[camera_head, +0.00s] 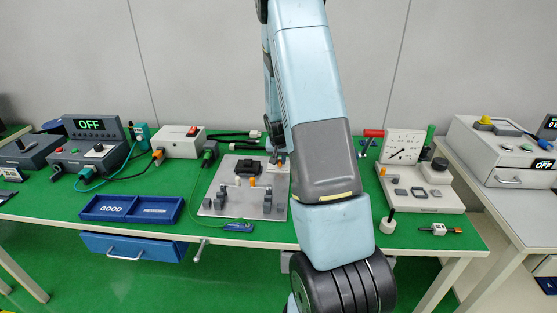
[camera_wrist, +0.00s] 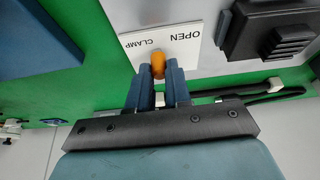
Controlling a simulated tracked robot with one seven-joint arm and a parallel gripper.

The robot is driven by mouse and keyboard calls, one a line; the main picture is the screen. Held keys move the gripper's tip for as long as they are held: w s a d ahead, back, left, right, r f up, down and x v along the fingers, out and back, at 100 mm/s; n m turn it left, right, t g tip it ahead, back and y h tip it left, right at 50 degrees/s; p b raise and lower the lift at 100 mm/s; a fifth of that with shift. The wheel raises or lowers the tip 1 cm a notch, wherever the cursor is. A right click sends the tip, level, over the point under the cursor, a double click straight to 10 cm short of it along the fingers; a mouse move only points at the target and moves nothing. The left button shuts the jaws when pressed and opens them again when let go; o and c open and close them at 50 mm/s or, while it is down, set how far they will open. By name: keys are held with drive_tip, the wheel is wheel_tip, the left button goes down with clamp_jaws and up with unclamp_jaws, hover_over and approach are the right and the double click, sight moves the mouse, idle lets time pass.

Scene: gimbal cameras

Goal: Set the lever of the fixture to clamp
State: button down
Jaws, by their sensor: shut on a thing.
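The fixture's grey base plate (camera_head: 228,200) lies on the green table, with a black part (camera_head: 247,167) on it. In the wrist view, a white label (camera_wrist: 150,58) reads OPEN on the right and CLAMP on the left, upside down. The lever's orange knob (camera_wrist: 158,63) stands at the label's lower edge, roughly between the two words. My gripper (camera_wrist: 158,77) is closed around the knob, with a blue finger on each side. The lever's shaft is hidden by the fingers.
A blue sorting tray (camera_head: 131,209) lies left of the fixture. A control box reading OFF (camera_head: 90,150) and a white box (camera_head: 180,142) stand behind it. A gauge station (camera_head: 405,150) stands right of my arm. Cables cross the table behind the fixture.

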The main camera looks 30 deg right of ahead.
drive_tip(key=shift+s+d+n+t+y, duration=0.15)
drive_tip(key=shift+d+n+y, duration=0.1)
drive_tip(key=shift+n, duration=0.5)
drive_tip(key=shift+d+n+t+y, duration=0.15)
drive_tip(key=shift+d+n+y, duration=0.1)
drive_tip(key=shift+n, duration=0.5)
drive_tip(key=shift+d+n, duration=0.1)
drive_tip(key=shift+n, duration=0.3)
drive_tip(key=c, duration=1.1)
unclamp_jaws()
drive_tip(key=shift+o, duration=0.2)
drive_tip(key=shift+r, duration=0.1)
drive_tip(key=v, duration=1.3)
drive_tip(key=shift+s+r, duration=0.2)
